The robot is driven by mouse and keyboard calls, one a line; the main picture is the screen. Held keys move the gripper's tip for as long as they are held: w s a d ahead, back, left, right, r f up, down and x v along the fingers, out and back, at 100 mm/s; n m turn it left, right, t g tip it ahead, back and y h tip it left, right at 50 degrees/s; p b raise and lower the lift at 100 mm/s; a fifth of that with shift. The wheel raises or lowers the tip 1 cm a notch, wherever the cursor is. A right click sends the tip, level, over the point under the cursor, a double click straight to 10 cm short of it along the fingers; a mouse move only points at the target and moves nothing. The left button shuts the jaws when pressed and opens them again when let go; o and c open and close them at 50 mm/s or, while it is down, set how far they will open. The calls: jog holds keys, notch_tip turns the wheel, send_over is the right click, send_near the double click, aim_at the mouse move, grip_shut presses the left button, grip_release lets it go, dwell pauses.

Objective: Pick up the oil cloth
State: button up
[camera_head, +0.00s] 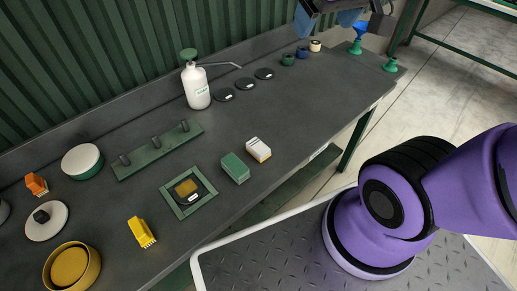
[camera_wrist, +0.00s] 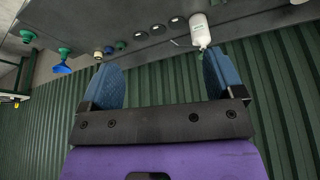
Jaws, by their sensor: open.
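No thing is plainly marked as the oil cloth. The likeliest is a small mustard-brown square pad (camera_head: 186,187), which looks like folded cloth. It lies on a black disc (camera_head: 199,195) with a white label, inside a square green frame (camera_head: 176,209) on the grey bench. My gripper (camera_head: 327,14) is at the top edge of the head view, above the far part of the bench and well away from the pad. In the wrist view, its two blue fingers (camera_wrist: 162,80) are wide apart with nothing between them. The pad does not show in the wrist view.
A green block (camera_head: 235,168) and a white box (camera_head: 258,149) stand right of the frame; a yellow brush (camera_head: 141,232) lies left. Behind is a green pegged rail (camera_head: 157,151). A white pump bottle (camera_head: 196,86) stands near the back wall, also in the wrist view (camera_wrist: 200,32).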

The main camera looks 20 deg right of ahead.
jog(key=w+a+f+g, duration=0.1)
jog(key=w+a+f, duration=0.1)
jog(key=w+f, duration=0.55)
jog(key=n+g, duration=0.3)
send_over(259, 145)
jog(key=w, duration=0.1)
notch_tip(259, 145, down, 29)
jog(key=shift+f, duration=3)
jog(key=f, duration=0.2)
jog(key=s+f, duration=0.1)
jog(key=f, duration=0.1)
jog(key=shift+a+f, duration=0.1)
jog(key=shift+f, duration=0.55)
